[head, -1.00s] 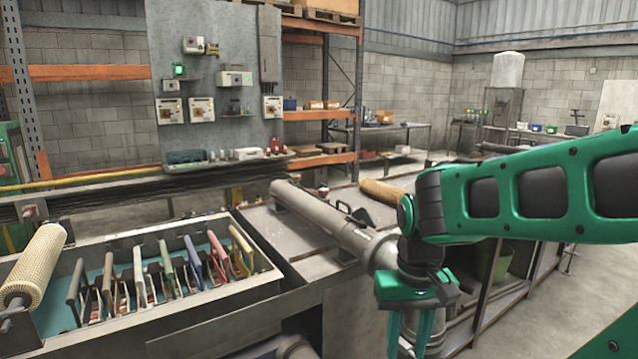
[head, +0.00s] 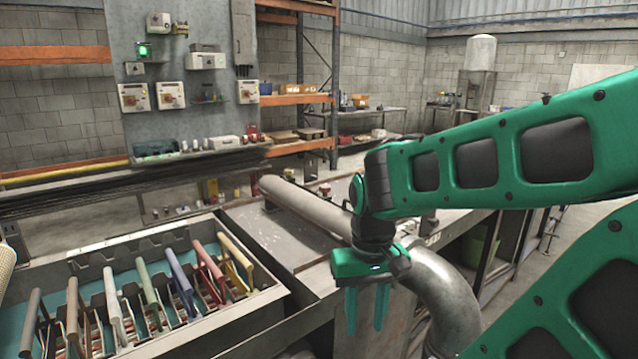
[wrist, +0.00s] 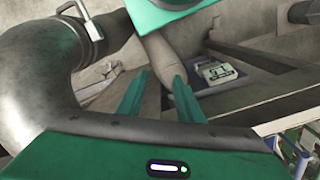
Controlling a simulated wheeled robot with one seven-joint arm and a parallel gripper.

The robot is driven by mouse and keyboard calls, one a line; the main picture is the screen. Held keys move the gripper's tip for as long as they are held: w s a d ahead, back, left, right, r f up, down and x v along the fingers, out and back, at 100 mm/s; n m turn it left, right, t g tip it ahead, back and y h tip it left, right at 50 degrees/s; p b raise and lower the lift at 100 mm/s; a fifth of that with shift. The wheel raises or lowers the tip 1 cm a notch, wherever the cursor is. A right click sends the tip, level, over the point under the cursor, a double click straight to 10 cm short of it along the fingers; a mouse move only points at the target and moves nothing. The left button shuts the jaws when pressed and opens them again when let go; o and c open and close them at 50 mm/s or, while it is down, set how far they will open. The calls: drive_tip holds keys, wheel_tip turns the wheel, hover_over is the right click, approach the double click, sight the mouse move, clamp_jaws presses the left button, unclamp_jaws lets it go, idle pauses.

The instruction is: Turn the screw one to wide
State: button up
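My gripper (head: 365,329) hangs with its two green fingers pointing down, beside the bend of a grey pipe. The fingers are apart with nothing between them; they also show apart in the wrist view (wrist: 160,76). I cannot make out any part that is clearly screw one. Grey control boxes with red and yellow switches, one at the left (head: 133,97) and one beside it (head: 170,95), hang on a grey wall panel (head: 215,120) at the back, far from my gripper.
The grey pipe (head: 447,290) bends down right by my gripper and fills the left of the wrist view (wrist: 35,75). A metal trough (head: 265,290) with several coloured paddle-like pieces stands at the lower left. A metal bench top (head: 265,232) lies beyond it.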

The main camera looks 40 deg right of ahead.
drive_tip(key=shift+o, duration=1)
drive_tip(key=shift+s+r, duration=0.1)
drive_tip(key=shift+r, duration=0.15)
drive_tip(key=w+a+r+n+t+h, duration=0.1)
drive_tip(key=w+a+r+t, duration=0.1)
drive_tip(key=w, duration=0.6)
drive_tip(key=w+a+r+n+t, duration=0.1)
drive_tip(key=w+a+r+n, duration=0.1)
drive_tip(key=w, duration=0.5)
drive_tip(key=m+g, duration=0.3)
drive_tip(key=m, duration=2)
approach(325, 185)
drive_tip(key=shift+y, duration=0.4)
drive_tip(key=f, duration=0.8)
drive_tip(key=shift+s+d+f, duration=0.1)
drive_tip(key=shift+s+d, duration=0.1)
drive_tip(key=shift+d, duration=0.1)
